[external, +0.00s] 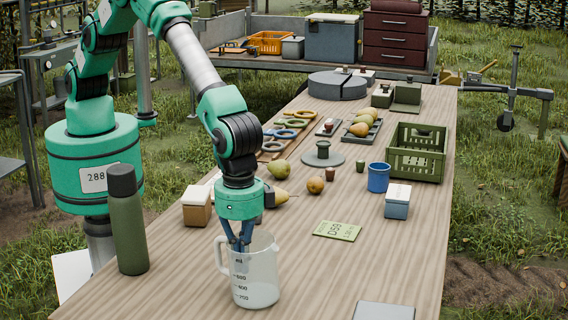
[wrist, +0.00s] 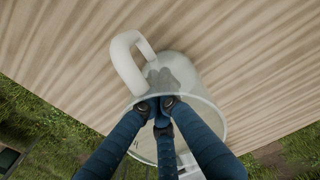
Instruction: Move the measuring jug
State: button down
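The measuring jug (external: 257,272) is clear, with dark volume marks and a handle on its left. It stands upright at the near part of the wooden table; I cannot tell whether its base touches the top. My gripper (external: 241,246) points down at the jug's rim on the handle side. In the wrist view the jug (wrist: 208,92) shows with its pale handle (wrist: 127,66). The blue fingers of my gripper (wrist: 160,106) are drawn together at the rim and appear closed on the wall. The exact contact is partly hidden by the fingers.
A green bottle (external: 128,225) stands left of the jug on the table (external: 310,280). A green display card (external: 337,231), a blue cup (external: 378,177) and a white-topped blue box (external: 397,203) lie farther right. A grey flat item (external: 384,311) is at the near edge. Pears and a green crate (external: 417,162) sit behind.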

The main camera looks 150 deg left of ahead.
jog(key=s+d+p, duration=0.1)
jog(key=s+d, duration=0.6)
jog(key=shift+p, duration=0.4)
jog(key=shift+w+a, duration=0.3)
jog(key=shift+a, duration=0.05)
jog(key=shift+w+a+r, duration=0.2)
jog(key=shift+w+a, duration=0.35)
jog(key=shift+w, duration=0.1)
jog(key=shift+w+a+r, duration=0.2)
jog(key=shift+w+a, duration=0.35)
jog(key=shift+w, duration=0.05)
notch_tip(320, 180, up, 9)
jog(key=p, duration=0.1)
jog(key=shift+p, duration=0.4)
jog(key=shift+s+r, duration=0.1)
jog(key=shift+r, duration=0.05)
